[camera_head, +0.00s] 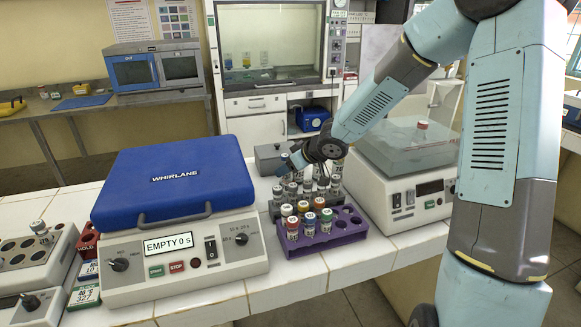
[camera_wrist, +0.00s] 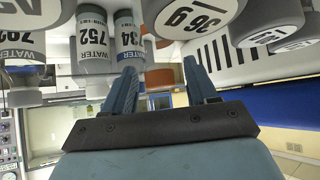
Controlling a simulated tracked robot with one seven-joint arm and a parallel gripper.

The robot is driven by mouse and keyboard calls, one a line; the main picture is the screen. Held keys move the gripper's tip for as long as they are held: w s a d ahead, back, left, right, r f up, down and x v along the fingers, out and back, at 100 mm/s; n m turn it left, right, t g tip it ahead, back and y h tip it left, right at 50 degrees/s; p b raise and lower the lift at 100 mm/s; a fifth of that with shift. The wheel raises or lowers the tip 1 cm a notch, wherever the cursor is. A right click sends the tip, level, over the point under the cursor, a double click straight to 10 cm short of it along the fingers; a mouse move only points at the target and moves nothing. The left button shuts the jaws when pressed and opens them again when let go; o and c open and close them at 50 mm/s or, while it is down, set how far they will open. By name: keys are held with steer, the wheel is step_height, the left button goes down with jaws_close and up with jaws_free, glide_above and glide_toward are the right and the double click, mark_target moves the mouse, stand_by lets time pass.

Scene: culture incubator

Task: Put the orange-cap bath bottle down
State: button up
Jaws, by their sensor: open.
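My gripper (camera_head: 297,162) is beside the grey-capped bottles behind the purple rack, partly hidden by its own wrist. In the wrist view its two fingers (camera_wrist: 162,88) are spread apart, with no bottle clearly held between them. Several bottles with coloured caps, some reddish or orange, stand upright in the purple rack (camera_head: 347,235). A bottle with a reddish cap (camera_head: 422,125) shows at the clear-topped bath (camera_head: 408,150) on the right. I cannot tell which bottle is the orange-cap bath bottle.
White tiles (camera_head: 300,283) are clear in front.

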steer(key=v, duration=1.2)
stand_by(0.5)
